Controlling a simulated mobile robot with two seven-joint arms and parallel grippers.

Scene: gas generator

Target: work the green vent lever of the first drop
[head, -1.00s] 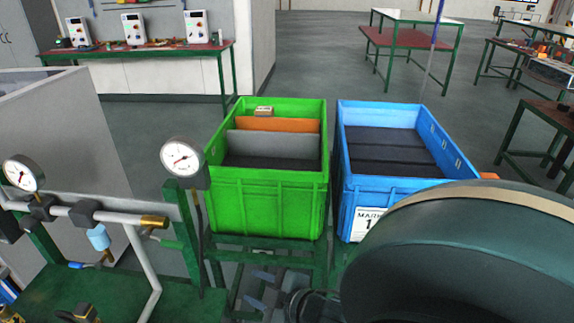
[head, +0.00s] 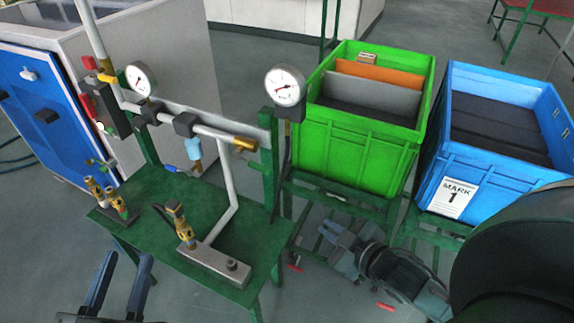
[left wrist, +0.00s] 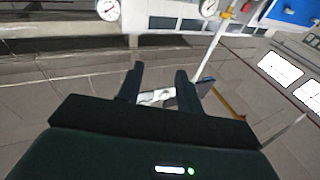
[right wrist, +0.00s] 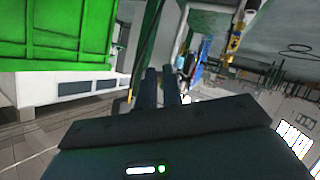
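A small green lever-like part (head: 98,162) shows at the left of the pipework, above the brass fittings; it is too small to tell its position, or whether it is the first drop's vent lever. My left gripper (head: 118,268) is open and empty, low in front of the green bench, apart from the pipework. It also shows in the left wrist view (left wrist: 158,80). My right gripper (head: 340,238) has its fingers slightly apart and empty, below the green crate; the right wrist view shows it too (right wrist: 159,75).
The green bench (head: 150,203) bears brass fittings (head: 180,222) and a grey block (head: 215,263). A green crate (head: 345,150) with dividers and a blue crate (head: 450,165) marked MARK 1 stand at right. A blue-fronted cabinet (head: 45,110) stands at left. Grey floor is open at front left.

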